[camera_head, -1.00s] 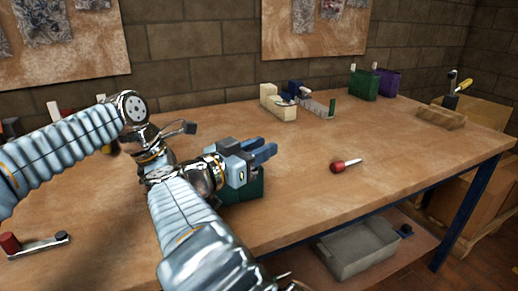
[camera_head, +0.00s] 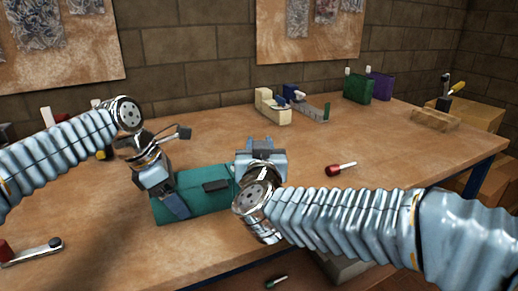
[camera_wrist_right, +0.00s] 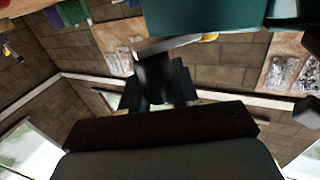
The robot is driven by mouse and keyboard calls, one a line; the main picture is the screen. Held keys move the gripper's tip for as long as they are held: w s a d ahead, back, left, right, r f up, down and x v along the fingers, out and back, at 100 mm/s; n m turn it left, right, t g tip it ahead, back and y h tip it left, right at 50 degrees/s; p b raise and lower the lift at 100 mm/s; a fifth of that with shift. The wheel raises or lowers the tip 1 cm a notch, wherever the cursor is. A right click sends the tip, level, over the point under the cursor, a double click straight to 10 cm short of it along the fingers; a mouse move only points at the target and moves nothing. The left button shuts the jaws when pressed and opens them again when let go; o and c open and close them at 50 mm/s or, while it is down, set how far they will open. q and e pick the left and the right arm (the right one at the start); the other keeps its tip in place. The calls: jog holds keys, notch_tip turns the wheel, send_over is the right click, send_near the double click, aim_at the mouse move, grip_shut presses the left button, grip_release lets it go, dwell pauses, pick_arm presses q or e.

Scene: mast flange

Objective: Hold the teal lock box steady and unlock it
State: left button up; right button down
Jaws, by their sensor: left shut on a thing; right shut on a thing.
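The teal lock box (camera_head: 208,200) lies on the wooden bench, with a small dark block (camera_head: 215,185) on its top. My left gripper (camera_head: 177,206) is shut on the box's left part. My right gripper (camera_head: 262,150) is at the box's right end, and its wrist hides that end. In the right wrist view, the right gripper's dark fingers (camera_wrist_right: 160,85) are shut on a thin grey metal piece (camera_wrist_right: 167,45), close to the teal box (camera_wrist_right: 210,14). I cannot tell whether this piece is a key or whether it touches the box. The lock opening is hidden.
A red-handled tool (camera_head: 340,169) lies to the right on the bench. A cream block and blue fixture (camera_head: 290,104), a green case (camera_head: 357,88) and a purple case (camera_head: 380,86) stand farther back. A red-ended lever (camera_head: 30,252) lies at front left. The bench middle is mostly clear.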

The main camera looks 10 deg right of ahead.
jog(key=shift+w+a+r+n+g+y, duration=0.1)
jog(key=shift+w+n+g+y, duration=0.2)
jog(key=shift+n+y, duration=0.85)
jog(key=shift+w+d+f+n+g+y, duration=0.1)
jog(key=shift+w+n+y, duration=0.4)
jog(key=shift+y, duration=1.1)
jog(key=shift+w+a+r+n+g+y, duration=0.1)
jog(key=shift+w+n+g+y, duration=0.1)
jog(key=shift+n+y, duration=1)
jog(key=shift+y, duration=0.45)
jog(key=c, duration=0.9)
grip_release()
jog(key=v, duration=1.2)
